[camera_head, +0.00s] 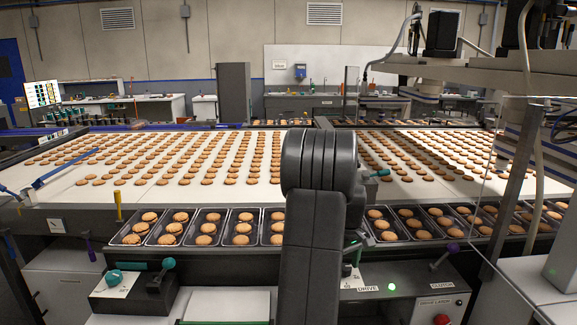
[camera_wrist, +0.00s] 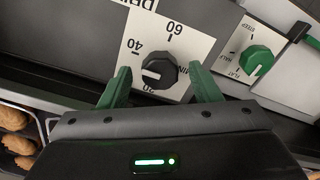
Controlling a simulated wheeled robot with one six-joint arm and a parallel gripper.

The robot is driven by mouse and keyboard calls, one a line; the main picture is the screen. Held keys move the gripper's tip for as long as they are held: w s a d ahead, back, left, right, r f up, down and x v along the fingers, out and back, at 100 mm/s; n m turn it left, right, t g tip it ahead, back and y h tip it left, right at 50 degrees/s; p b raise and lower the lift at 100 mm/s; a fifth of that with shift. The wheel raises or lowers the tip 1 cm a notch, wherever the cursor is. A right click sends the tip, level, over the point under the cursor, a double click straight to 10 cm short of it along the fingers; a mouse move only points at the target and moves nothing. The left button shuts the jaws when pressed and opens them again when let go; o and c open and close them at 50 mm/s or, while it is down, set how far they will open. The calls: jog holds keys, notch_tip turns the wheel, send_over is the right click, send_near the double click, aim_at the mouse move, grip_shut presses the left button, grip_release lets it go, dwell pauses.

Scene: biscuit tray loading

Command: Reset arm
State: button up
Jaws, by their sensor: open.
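My arm rises in the middle of the head view and hides much of what is behind it. My gripper (camera_wrist: 162,82) shows in the wrist view with two green fingers spread apart. Between and just beyond the fingertips is a black knob (camera_wrist: 155,72) on a white dial plate (camera_wrist: 188,42) marked 40 and 60. The fingers stand on either side of the knob; I cannot tell whether they touch it. Nothing else shows between them. In the head view my gripper is mostly hidden behind my arm.
A green knob (camera_wrist: 256,60) on its own plate lies right of the dial. In the head view, black trays (camera_head: 151,240) of biscuits line the belt's (camera_head: 262,188) front edge. A green-handled lever (camera_head: 165,266) stands at left, a red button (camera_head: 441,319) at right.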

jog(key=n+b, duration=0.1)
jog(key=n, duration=0.2)
jog(key=shift+n, duration=0.3)
jog(key=shift+r, duration=0.15)
